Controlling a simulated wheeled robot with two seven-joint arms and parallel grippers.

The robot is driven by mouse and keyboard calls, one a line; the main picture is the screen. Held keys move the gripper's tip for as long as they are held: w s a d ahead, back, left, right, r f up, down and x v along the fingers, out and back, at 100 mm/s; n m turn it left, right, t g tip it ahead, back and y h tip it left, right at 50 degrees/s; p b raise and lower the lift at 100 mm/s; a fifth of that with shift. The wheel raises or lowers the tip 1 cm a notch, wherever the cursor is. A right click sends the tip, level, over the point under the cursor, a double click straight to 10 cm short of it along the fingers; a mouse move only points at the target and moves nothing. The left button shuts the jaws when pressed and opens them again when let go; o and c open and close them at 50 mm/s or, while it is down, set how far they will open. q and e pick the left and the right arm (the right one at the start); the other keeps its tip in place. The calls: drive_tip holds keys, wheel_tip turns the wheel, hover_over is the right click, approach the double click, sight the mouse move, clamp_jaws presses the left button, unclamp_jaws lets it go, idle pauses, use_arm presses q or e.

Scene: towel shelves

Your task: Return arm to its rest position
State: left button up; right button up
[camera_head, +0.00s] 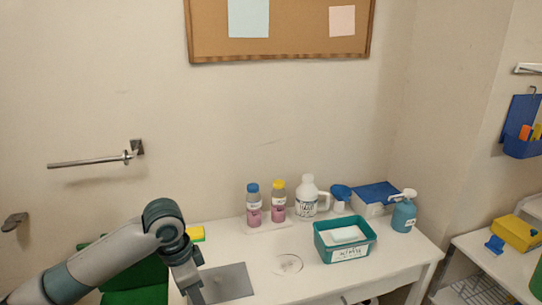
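My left arm (110,258) comes in from the lower left, grey with teal bands. Its elbow-like joint is raised, and the end of the arm points down in front of the white table. My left gripper (194,296) is at the bottom edge of the picture, partly cut off, at the left side of the table near a grey flat plate (226,283). Its fingers are too small and cut off to tell whether they are open or shut. No held thing can be made out. My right arm and gripper are not in view.
The white table (270,258) carries two bottles (253,204), a white jug (307,197), a teal bin (345,254) and a blue spray bottle (404,215). A green thing (140,280) is behind my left arm. A towel bar (95,160) is on the wall.

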use_arm(q)
drive_tip(key=s+d+f+n+t+h, duration=0.25)
drive_tip(key=s+d+f, duration=0.55)
drive_tip(key=s+f, duration=0.4)
drive_tip(key=s+a+f+n+y, duration=0.2)
drive_tip(key=s+a+f+n, duration=0.2)
drive_tip(key=s+a, duration=0.4)
drive_tip(key=s+a+f+n+y, duration=0.2)
drive_tip(key=s+a+f+n, duration=0.25)
drive_tip(key=s, duration=0.55)
wheel_tip(320, 180, down, 29)
drive_tip(key=s+m+g, duration=0.1)
drive_tip(key=s+a+f, duration=0.2)
drive_tip(key=s+f, duration=0.6)
drive_tip(key=s, duration=0.1)
drive_tip(key=s+a+f+g, duration=0.1)
drive_tip(key=s+f, duration=0.7)
drive_tip(key=s, duration=0.1)
drive_tip(key=shift+a+f, duration=0.3)
drive_tip(key=shift+a, duration=0.05)
